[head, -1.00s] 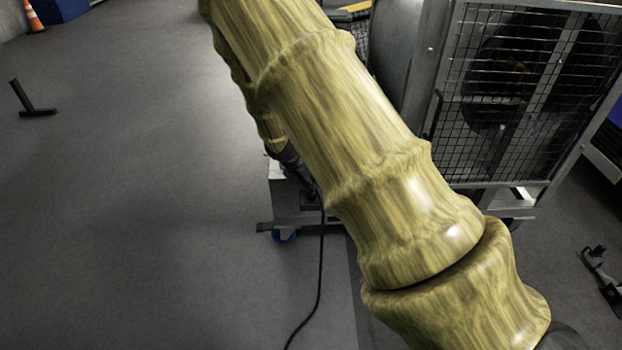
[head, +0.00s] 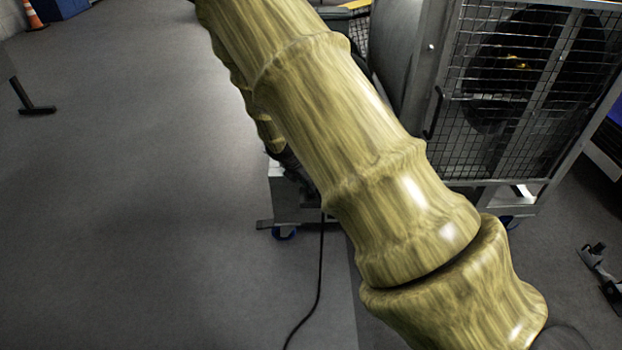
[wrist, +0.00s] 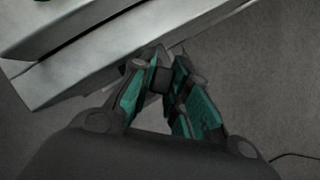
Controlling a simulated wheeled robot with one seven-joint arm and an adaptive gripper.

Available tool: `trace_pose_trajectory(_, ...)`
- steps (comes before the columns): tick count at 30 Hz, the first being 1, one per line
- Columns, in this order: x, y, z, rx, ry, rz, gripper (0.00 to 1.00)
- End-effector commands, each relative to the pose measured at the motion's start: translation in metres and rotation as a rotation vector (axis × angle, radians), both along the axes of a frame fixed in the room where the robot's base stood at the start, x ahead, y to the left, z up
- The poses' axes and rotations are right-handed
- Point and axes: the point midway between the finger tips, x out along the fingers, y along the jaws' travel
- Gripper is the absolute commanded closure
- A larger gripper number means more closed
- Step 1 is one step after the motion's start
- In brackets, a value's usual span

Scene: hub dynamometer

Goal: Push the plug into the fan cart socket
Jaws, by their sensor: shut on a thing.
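My gripper (wrist: 160,75) has teal-lined fingers, closed around a small dark block that looks like the plug (wrist: 158,80). The plug's front end is close to the grey metal edge of the fan cart (wrist: 75,75) in the wrist view; I cannot tell whether they touch. In the head view the fan cart (head: 437,60) stands behind my arm, with a grey lower box at its left. My arm hides most of the gripper and the plug there. The socket is not clearly visible in either view. A black cable (head: 321,270) hangs below the gripper and runs along the floor.
A wire-mesh guard (head: 500,150) covers the fan at the right. A black stand foot (head: 38,109) is on the floor at left, and a dark metal piece (head: 600,270) at right.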

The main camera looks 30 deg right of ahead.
Motion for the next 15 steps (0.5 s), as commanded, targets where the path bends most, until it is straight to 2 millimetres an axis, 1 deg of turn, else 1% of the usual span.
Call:
trace_pose_trajectory(3,-0.0001,0.0,-0.0032,0.0,0.0,0.0,1.0)
trace_pose_trajectory(8,0.0,0.0,-0.0026,0.0,0.0,0.0,1.0)
trace_pose_trajectory(9,0.0001,0.0,-0.0026,0.0,0.0,0.0,0.76)
trace_pose_trajectory(12,0.0001,0.0001,-0.0026,0.0,0.0,0.0,0.58)
trace_pose_trajectory(15,0.0,0.0001,-0.0026,0.0,0.0,0.0,0.58)
